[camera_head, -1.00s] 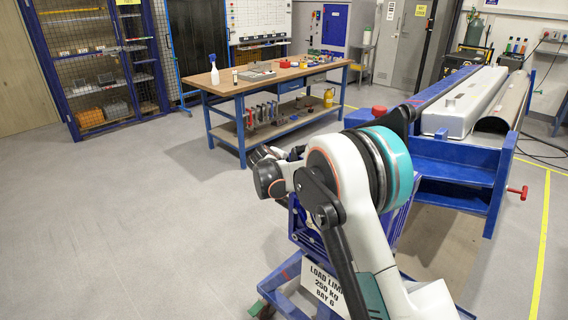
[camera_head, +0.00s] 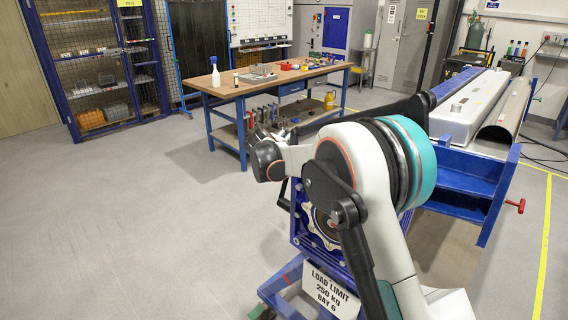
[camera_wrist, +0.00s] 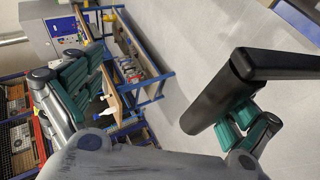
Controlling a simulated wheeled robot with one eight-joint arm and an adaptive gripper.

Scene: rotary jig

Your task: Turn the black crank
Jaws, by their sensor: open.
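The black crank (camera_wrist: 219,101) shows large in the wrist view, with a thick cylindrical grip and an arm running off to the right edge. My gripper (camera_wrist: 160,100) is open, with one teal-padded finger at the left and the other at the right. The grip lies between the fingers in the picture, much nearer the right finger and partly covering it. I cannot tell whether they touch. In the head view, my arm hides most of the blue jig (camera_head: 303,213) with its toothed ring. My gripper is not clearly visible there.
A sign reading load limit 250 kg (camera_head: 330,290) hangs on the jig's blue base. A wooden-topped workbench (camera_head: 235,88) stands behind. A blue frame (camera_head: 468,175) with long metal parts is at the right. The floor at the left is clear.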

